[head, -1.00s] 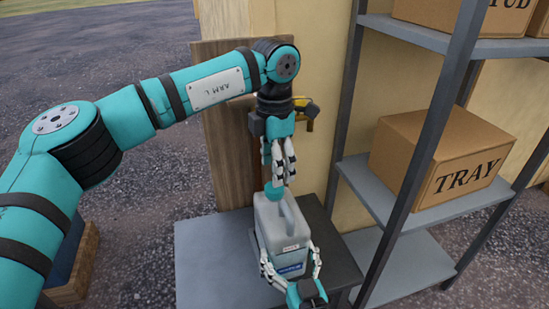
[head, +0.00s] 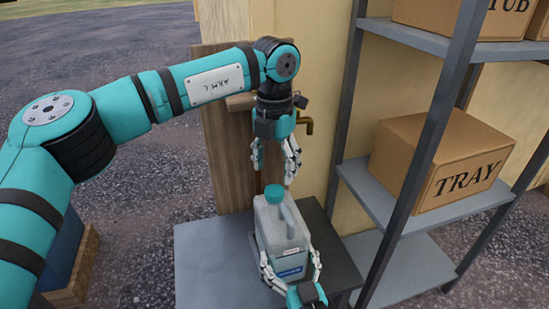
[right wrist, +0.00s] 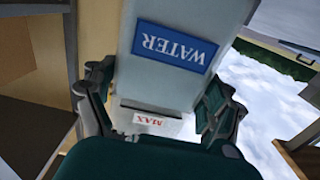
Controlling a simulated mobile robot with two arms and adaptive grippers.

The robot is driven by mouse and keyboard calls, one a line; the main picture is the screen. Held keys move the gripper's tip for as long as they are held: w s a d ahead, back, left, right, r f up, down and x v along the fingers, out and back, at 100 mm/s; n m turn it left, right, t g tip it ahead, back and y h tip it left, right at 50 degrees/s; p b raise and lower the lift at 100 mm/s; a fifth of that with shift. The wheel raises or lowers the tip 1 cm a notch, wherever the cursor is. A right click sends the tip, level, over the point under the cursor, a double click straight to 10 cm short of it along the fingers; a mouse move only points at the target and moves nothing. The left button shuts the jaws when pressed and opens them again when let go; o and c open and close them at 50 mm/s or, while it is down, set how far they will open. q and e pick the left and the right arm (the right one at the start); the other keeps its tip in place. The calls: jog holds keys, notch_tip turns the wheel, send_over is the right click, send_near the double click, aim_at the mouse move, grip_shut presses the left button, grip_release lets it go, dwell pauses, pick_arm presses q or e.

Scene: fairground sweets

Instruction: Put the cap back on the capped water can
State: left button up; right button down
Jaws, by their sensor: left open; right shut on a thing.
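The water can (head: 268,222) is pale grey with a handle and a blue label, upright on the grey table. Its WATER label also shows in the right wrist view (right wrist: 176,46). The teal cap (head: 275,192) sits on top of the can, over its neck; I cannot tell how tight it is. My left gripper (head: 273,170) is open and empty just above the cap, its fingers apart and clear of it. My right gripper (head: 290,260) is shut on the can's lower body, a finger on each side. The neck under the cap is hidden.
The can stands on a small grey table (head: 205,255). A metal shelf rack (head: 375,187) stands to the right, with a box marked TRAY (head: 430,150). A wooden board (head: 228,150) and a brass tap (head: 307,122) are behind my left gripper.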

aim_at(274, 190)
pick_arm(q)
notch_tip(274, 190, down, 6)
jog(key=shift+f, duration=0.25)
jog(key=shift+c, duration=0.4)
jog(key=c, duration=1.1)
jog(key=o, duration=1.3)
jog(key=shift+o, duration=0.2)
notch_tip(274, 190, up, 12)
pick_arm(e)
grip_release()
